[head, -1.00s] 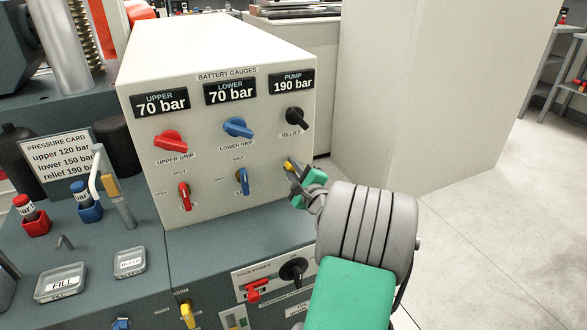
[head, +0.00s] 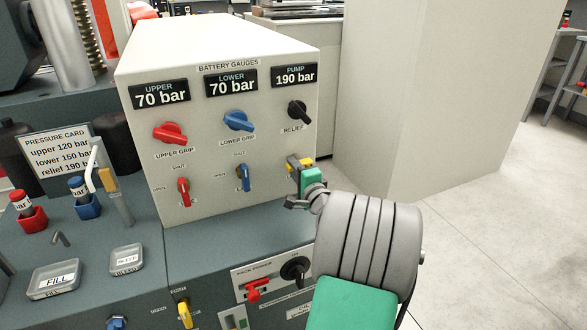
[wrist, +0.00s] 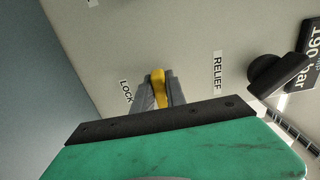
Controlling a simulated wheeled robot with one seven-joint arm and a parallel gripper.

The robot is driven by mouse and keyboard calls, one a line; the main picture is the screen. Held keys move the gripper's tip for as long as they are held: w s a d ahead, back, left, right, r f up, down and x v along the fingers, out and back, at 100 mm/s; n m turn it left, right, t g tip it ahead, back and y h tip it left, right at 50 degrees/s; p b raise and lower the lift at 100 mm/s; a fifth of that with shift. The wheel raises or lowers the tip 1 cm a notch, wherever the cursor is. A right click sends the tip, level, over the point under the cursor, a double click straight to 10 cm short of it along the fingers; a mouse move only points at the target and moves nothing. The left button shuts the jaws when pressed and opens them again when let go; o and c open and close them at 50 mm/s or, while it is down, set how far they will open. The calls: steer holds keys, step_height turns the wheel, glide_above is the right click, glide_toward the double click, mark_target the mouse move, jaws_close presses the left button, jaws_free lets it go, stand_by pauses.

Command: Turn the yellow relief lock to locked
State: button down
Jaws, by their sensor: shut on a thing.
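The yellow relief lock (head: 307,161) is a small lever on the right of the cream gauge panel, below the black RELIEF knob (head: 298,112). My gripper (head: 297,171) is at the panel, closed around this lever. In the wrist view the yellow lever (wrist: 158,84) stands between the two grey fingers of my gripper (wrist: 159,92). There it points up the picture, between the LOCK label (wrist: 126,91) and the RELIEF label (wrist: 217,72). In the head view the fingers hide part of the lever.
Blue (head: 244,178) and red (head: 183,191) shut/open levers sit left on the same panel. Below are a red switch (head: 256,289) and a black knob (head: 295,270). Free floor (head: 480,220) lies to the right.

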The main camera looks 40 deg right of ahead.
stand_by(0.3)
steer(key=c, duration=1.4)
jaws_free()
steer(key=shift+o, duration=0.2)
steer(key=p+v, duration=0.1)
steer(key=v, duration=0.7)
steer(key=shift+w, duration=0.1)
